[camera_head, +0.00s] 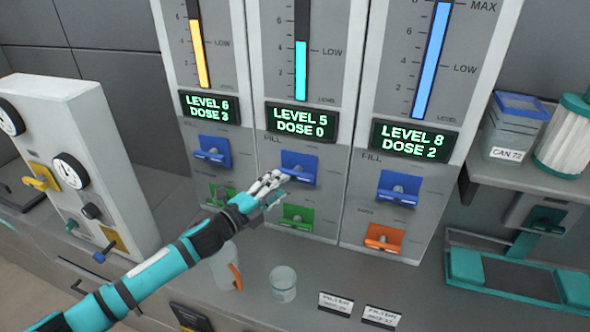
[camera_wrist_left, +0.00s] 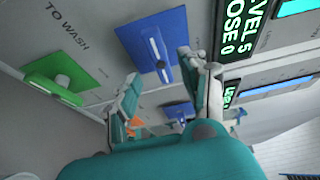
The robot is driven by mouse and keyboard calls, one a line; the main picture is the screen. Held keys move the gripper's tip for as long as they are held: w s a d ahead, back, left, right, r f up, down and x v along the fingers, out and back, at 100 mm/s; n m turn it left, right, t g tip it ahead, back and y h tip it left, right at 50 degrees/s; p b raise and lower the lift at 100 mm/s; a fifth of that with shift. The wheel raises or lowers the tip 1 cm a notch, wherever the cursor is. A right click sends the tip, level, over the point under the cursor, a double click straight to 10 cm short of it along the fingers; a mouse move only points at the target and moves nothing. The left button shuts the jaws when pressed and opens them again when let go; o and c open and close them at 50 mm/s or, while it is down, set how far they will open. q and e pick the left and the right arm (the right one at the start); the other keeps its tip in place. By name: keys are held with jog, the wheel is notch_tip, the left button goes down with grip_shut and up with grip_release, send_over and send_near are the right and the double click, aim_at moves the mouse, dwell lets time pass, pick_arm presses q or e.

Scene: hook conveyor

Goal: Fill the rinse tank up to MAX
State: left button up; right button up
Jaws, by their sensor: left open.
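Three tank panels stand side by side in the head view; no label reading rinse is legible. The middle display (camera_head: 301,122) reads LEVEL 5 DOSE 0, with its cyan bar (camera_head: 301,72) ending a little above LOW. The left display (camera_head: 210,107) reads LEVEL 6 DOSE 3. The right display (camera_head: 413,140) reads LEVEL 8 DOSE 2; its blue bar (camera_head: 431,62) reaches the top edge near MAX. My left gripper (camera_head: 270,186) is open, close to the middle blue fill paddle (camera_head: 299,167); contact is unclear. In the left wrist view that paddle (camera_wrist_left: 143,46) is beyond the open fingers (camera_wrist_left: 170,88).
A green paddle (camera_head: 297,218) sits below the middle blue one; the wrist view shows TO WASH beside it. The right panel has a blue paddle (camera_head: 400,187) and an orange one (camera_head: 383,237). A clear cup (camera_head: 283,284) stands on the counter. A gauge box (camera_head: 75,150) is left.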

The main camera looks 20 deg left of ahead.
aim_at(293, 177)
pick_arm(q)
jog(key=p+x, duration=0.1)
jog(key=x, duration=0.6)
jog(key=shift+s, duration=0.1)
grip_shut()
